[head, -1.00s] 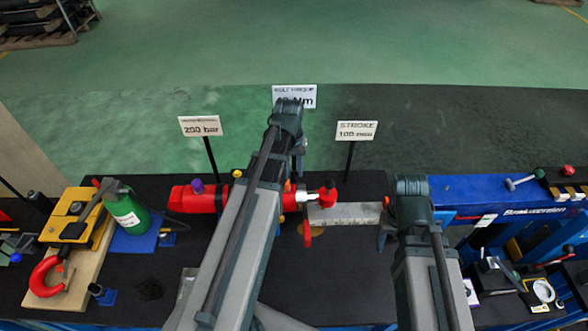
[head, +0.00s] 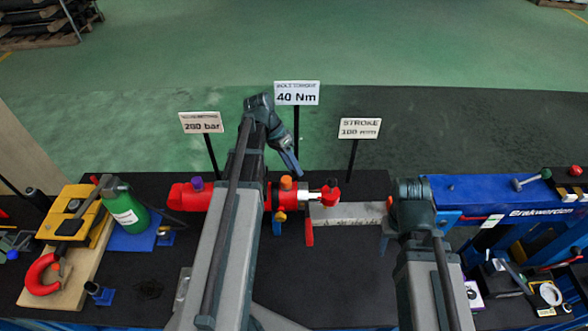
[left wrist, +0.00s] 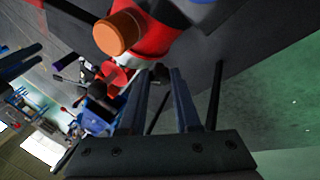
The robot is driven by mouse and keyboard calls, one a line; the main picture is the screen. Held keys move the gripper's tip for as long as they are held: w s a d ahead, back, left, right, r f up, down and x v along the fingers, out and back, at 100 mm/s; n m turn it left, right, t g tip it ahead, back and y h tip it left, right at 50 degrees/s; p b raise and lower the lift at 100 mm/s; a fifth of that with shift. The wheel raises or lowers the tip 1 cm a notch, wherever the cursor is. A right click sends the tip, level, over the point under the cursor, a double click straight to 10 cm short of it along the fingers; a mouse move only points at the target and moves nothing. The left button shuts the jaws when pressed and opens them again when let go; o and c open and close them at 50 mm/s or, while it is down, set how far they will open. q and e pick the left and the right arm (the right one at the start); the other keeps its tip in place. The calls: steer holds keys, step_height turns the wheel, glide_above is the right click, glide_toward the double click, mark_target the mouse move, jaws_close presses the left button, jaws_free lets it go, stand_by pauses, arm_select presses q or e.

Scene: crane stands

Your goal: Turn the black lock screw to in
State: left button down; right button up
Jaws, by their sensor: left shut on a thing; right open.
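The red cylinder (head: 200,198) lies along the bench with purple, orange and red knobs. In the left wrist view its orange knob (left wrist: 118,33) and red body (left wrist: 155,42) are close. My left gripper (head: 294,170) reaches down to the cylinder's far side, beside the orange knob. It also shows in the left wrist view (left wrist: 158,75), with its fingertips against the red body. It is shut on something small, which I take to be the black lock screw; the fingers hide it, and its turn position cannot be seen. My right gripper (head: 387,228) is open beside the grey bar's right end.
Signs for 200 bar (head: 202,122), 40 Nm (head: 297,92) and stroke (head: 360,128) stand on posts behind the bench. A green bottle (head: 125,212) and yellow block (head: 75,222) are at left. A blue beam (head: 480,196) is at right. The front of the black bench top is mostly clear.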

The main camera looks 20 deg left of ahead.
arm_select(q)
steer(key=shift+a+f+m+g+h+b, duration=0.15)
steer(key=shift+m+g+h+b, duration=0.25)
steer(key=shift+m, duration=0.8)
steer(key=c, duration=0.6)
jaws_free()
steer(key=shift+h, duration=0.3)
steer(key=p+v, duration=1.1)
steer(key=v, duration=0.3)
steer(key=shift+s, duration=0.1)
